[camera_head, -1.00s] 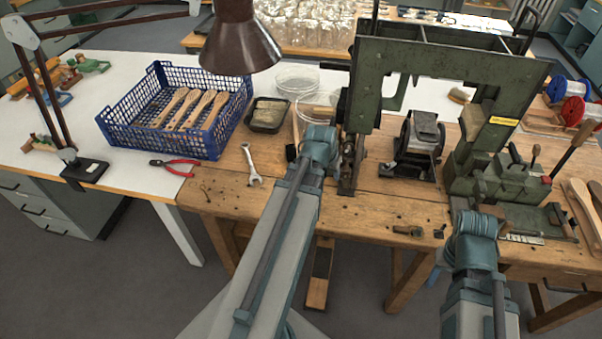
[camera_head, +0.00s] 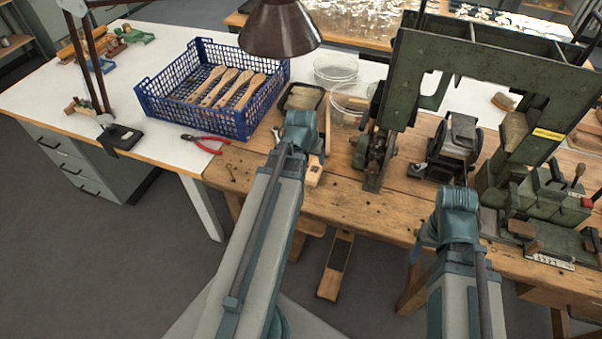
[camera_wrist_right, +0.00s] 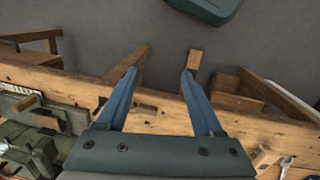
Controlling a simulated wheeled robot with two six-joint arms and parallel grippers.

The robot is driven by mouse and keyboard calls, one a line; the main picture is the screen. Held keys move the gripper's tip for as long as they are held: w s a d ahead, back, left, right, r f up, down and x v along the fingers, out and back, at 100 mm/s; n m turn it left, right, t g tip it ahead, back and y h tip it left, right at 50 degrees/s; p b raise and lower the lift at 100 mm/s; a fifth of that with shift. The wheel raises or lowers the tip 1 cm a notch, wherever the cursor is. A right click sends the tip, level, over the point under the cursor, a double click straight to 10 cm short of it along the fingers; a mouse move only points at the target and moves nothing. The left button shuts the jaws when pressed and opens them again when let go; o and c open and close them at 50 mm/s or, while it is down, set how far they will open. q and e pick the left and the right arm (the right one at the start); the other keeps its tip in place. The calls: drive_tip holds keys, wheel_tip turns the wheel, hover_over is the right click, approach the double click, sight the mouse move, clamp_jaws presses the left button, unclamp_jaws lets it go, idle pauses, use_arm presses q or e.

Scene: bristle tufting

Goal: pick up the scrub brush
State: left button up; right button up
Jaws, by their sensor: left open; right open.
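A small brown block with a paler edge (camera_head: 504,102), which looks like the scrub brush, lies on the white tabletop behind the green machine in the head view. It is small there, and I cannot make out its bristles clearly. My left gripper (camera_head: 300,124) is over the bench's left part, well to the left of the block; its fingers are hidden by my wrist. My right gripper (camera_head: 457,200) is at the bench's front edge, nearer than the block and apart from it. In the right wrist view its two blue fingers (camera_wrist_right: 160,75) are spread with nothing between them.
A blue crate (camera_head: 190,118) holds several wooden handles. Red pliers (camera_head: 205,143) lie before it. A tall green press frame (camera_head: 480,55), a dark machine (camera_head: 452,145) and a green vise-like machine (camera_head: 545,190) crowd the bench. A lamp shade (camera_head: 281,28) hangs above.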

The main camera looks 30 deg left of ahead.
sight(315, 169)
use_arm(q)
drive_tip(key=shift+o, duration=1.2)
use_arm(e)
drive_tip(key=shift+o, duration=1)
use_arm(q)
drive_tip(key=shift+o, duration=0.4)
drive_tip(key=shift+f, duration=0.2)
drive_tip(key=b+x, duration=0.7)
drive_tip(key=shift+w+f+b, duration=0.25)
drive_tip(key=shift+f+b, duration=0.05)
drive_tip(key=shift+f, duration=0.05)
drive_tip(key=shift+w+a+f, duration=0.1)
drive_tip(key=shift+w+f, duration=0.05)
drive_tip(key=shift+f, duration=0.05)
use_arm(e)
wheel_tip(315, 169, down, 8)
drive_tip(key=shift+f, duration=0.1)
use_arm(q)
drive_tip(key=b+x, duration=0.5)
drive_tip(key=shift+w+a, duration=0.25)
drive_tip(key=shift+w, duration=0.05)
drive_tip(key=shift+r, duration=0.1)
use_arm(e)
wheel_tip(315, 169, down, 4)
drive_tip(key=shift+f, duration=0.15)
use_arm(q)
drive_tip(key=shift+f, duration=0.25)
use_arm(e)
drive_tip(key=shift+f, duration=0.3)
